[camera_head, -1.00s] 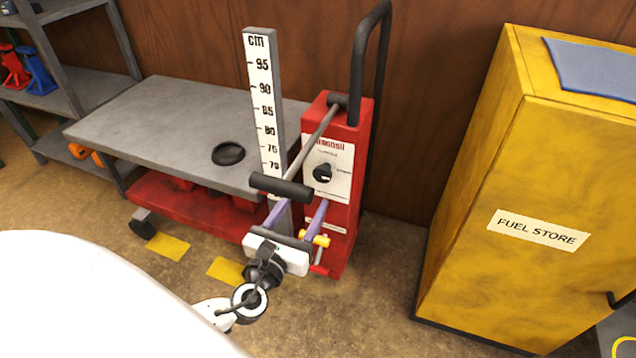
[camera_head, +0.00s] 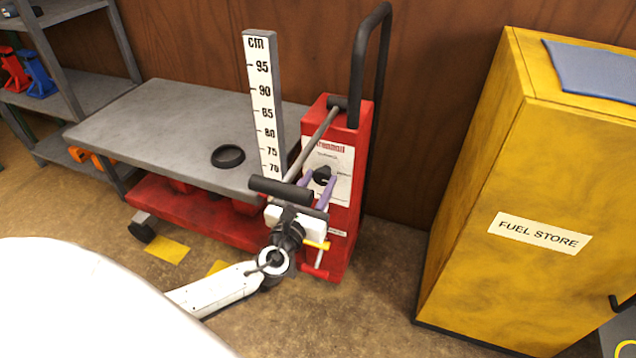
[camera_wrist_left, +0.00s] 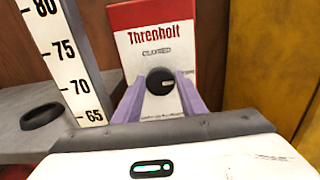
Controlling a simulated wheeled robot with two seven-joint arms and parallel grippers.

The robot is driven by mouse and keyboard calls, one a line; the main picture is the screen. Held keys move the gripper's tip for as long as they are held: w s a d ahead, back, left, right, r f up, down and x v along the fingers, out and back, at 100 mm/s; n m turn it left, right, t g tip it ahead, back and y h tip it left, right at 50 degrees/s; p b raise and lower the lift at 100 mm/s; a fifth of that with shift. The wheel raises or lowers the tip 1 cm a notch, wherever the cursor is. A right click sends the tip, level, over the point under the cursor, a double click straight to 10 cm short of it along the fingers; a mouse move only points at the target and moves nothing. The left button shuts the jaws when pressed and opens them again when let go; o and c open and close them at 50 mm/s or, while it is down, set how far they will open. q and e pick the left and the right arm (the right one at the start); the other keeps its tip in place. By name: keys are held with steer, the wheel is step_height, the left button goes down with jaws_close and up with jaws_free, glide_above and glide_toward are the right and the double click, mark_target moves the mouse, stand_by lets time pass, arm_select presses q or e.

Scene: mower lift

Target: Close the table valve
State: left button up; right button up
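The valve is a round black knob (camera_head: 322,175) on a white plate on the red lift column (camera_head: 342,225). It also shows in the left wrist view (camera_wrist_left: 160,80), with a pale mark toward its right side. A blurred word above it appears to read "CLOSED". My left gripper (camera_head: 318,180) is open, its purple fingers on either side of the knob. In the left wrist view the fingers (camera_wrist_left: 160,88) stand left and right of it; I cannot tell whether they touch it. My right gripper is not in view.
A bar with a black grip (camera_head: 282,190) slants over my left gripper. The grey lift table (camera_head: 150,125) and cm scale (camera_head: 263,110) stand left. A tall black handle (camera_head: 360,60) rises behind the column. A yellow fuel cabinet (camera_head: 480,200) stands right, with open floor between.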

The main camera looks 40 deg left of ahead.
arm_select(q)
steer(key=c, duration=0.5)
steer(key=shift+o, duration=0.2)
